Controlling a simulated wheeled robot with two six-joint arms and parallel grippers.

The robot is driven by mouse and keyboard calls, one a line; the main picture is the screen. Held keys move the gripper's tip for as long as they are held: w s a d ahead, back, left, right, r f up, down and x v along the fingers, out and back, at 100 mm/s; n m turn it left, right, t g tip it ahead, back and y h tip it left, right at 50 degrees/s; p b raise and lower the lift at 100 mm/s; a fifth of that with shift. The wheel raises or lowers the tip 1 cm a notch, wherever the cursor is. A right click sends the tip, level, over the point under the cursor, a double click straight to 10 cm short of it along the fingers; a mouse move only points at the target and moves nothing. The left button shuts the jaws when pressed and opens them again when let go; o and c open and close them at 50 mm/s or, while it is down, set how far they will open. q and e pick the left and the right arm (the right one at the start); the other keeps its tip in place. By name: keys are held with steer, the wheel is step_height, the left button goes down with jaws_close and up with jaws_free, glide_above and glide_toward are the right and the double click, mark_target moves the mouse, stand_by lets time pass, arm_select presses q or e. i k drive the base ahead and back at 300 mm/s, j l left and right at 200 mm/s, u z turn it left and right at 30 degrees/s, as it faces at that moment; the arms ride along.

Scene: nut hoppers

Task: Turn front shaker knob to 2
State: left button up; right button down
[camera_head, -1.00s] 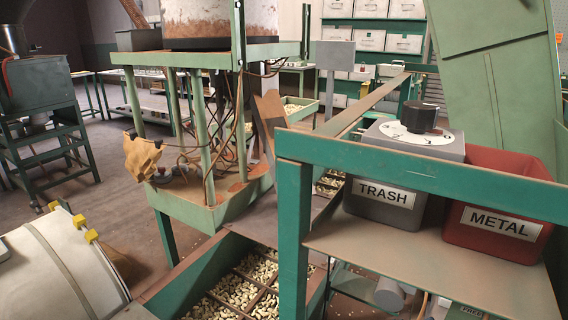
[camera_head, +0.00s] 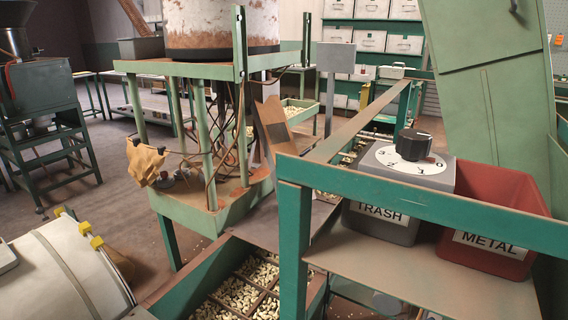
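A black knob (camera_head: 413,144) stands on a round white dial plate (camera_head: 384,157) at the right of the head view. The numbers 3, 2, 1 and 0 show around the dial's near side. I cannot tell which number the knob points to. The dial sits on top of a grey box (camera_head: 440,178), behind the green frame's top rail and just left of a red bin. No gripper of mine is in view, and nothing touches the knob.
A green rail (camera_head: 330,177) crosses in front of the grey bin marked TRASH (camera_head: 372,226) and the red bin marked METAL (camera_head: 484,257). A nut tray (camera_head: 195,281) lies below left. A green machine stand (camera_head: 178,206) and a white drum (camera_head: 40,262) are at left.

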mark_target(413, 144)
steer(key=k, duration=1.45)
